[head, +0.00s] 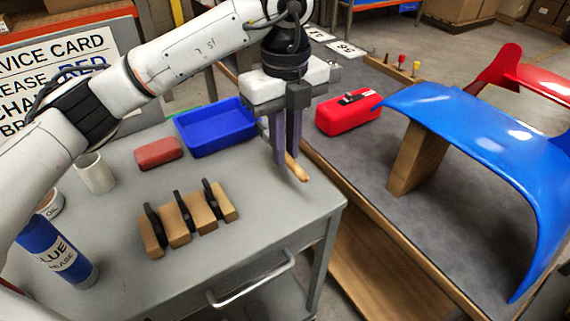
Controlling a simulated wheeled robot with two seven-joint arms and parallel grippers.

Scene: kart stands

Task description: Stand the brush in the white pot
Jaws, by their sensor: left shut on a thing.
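My left gripper (285,157) points down above the right side of the grey cart top. It is shut on the brush (299,171). The brush's wooden handle sticks out to the lower right of the fingers, tilted rather than upright. The brush's other end is mostly hidden behind the fingers. I cannot tell whether the brush touches the cart top. The white pot (95,174) stands upright at the left of the cart, below my left arm and well apart from the brush. My right gripper is out of view.
On the cart are a blue tray (216,128), a red block (158,153), several wooden blocks with black parts (187,218), and a blue grease can (60,252). A bench at right holds a red box (348,112) and a blue curved panel (470,120). The cart's front right is clear.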

